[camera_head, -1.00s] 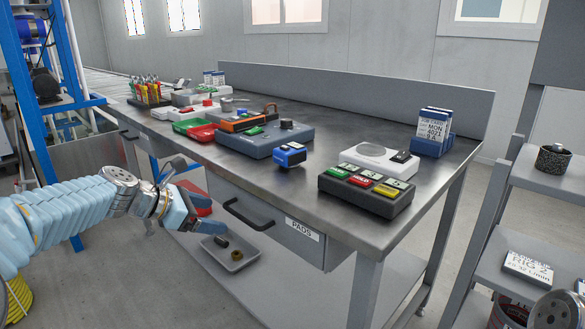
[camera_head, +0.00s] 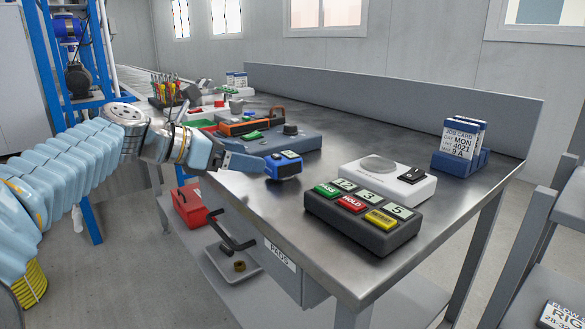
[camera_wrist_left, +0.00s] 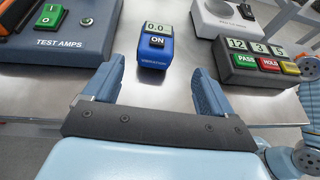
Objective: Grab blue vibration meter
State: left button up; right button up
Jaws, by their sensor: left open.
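The blue vibration meter (camera_head: 283,165) lies on the steel bench near its front edge. In the left wrist view the meter (camera_wrist_left: 155,47) shows a display reading 0.0, an ON button and the word VIBRATION. My left gripper (camera_head: 250,158) is open at bench height, at the front edge. In the left wrist view my left gripper's fingers (camera_wrist_left: 160,85) are spread on either side of the line to the meter, which lies ahead of the tips, apart from them.
A grey-blue TEST AMPS box (camera_wrist_left: 62,30) stands left of the meter. A dark block with coloured PASS and HOLD buttons (camera_head: 362,222) and a white scale (camera_head: 385,180) stand to the right. A blue job card holder (camera_head: 461,160) is at the back right. Bare bench surrounds the meter's front.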

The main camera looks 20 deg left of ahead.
aim_at(269, 161)
pick_arm(q)
jog(key=x, duration=0.6)
jog(key=shift+w+d, duration=0.1)
jog(key=shift+w, duration=0.1)
jog(key=x, duration=0.5)
jog(key=shift+w+a+r, duration=0.15)
jog(key=shift+w+a, duration=0.05)
jog(key=shift+w, duration=0.05)
jog(key=c, duration=1.1)
jog(key=shift+c, duration=1.3)
jog(key=shift+r, duration=0.15)
